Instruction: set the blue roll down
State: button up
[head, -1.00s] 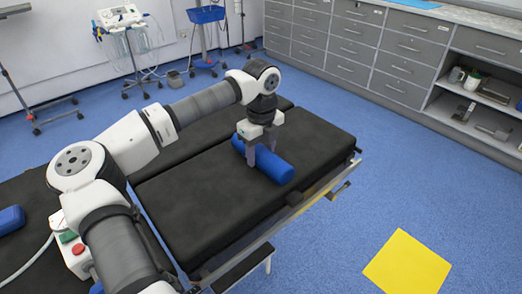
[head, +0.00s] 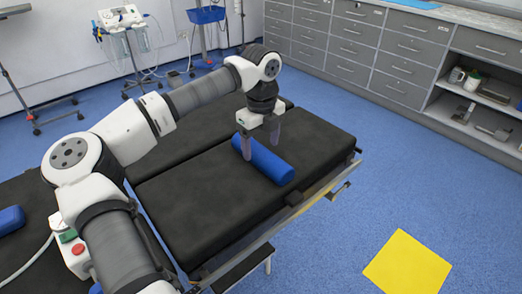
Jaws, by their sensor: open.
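The blue roll (head: 268,163) lies on its side on the black operating table (head: 195,220), near the table's right end. My gripper (head: 260,148) is above the roll's far-left part, pointing down. Its two fingers are spread, one on each side of the roll. The jaws are open and hold nothing. I cannot tell whether a finger still touches the roll. The roll's far-left end is partly hidden by the near finger.
Another blue object (head: 10,220) lies at the left edge. A yellow square (head: 407,264) is on the floor at right. Grey drawer cabinets (head: 355,45) line the back. A wheeled device stand (head: 125,30) stands at back left.

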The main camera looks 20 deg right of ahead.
aim_at(261, 149)
notch_tip(261, 149, up, 9)
jog(key=shift+r, duration=0.15)
dwell(0.5)
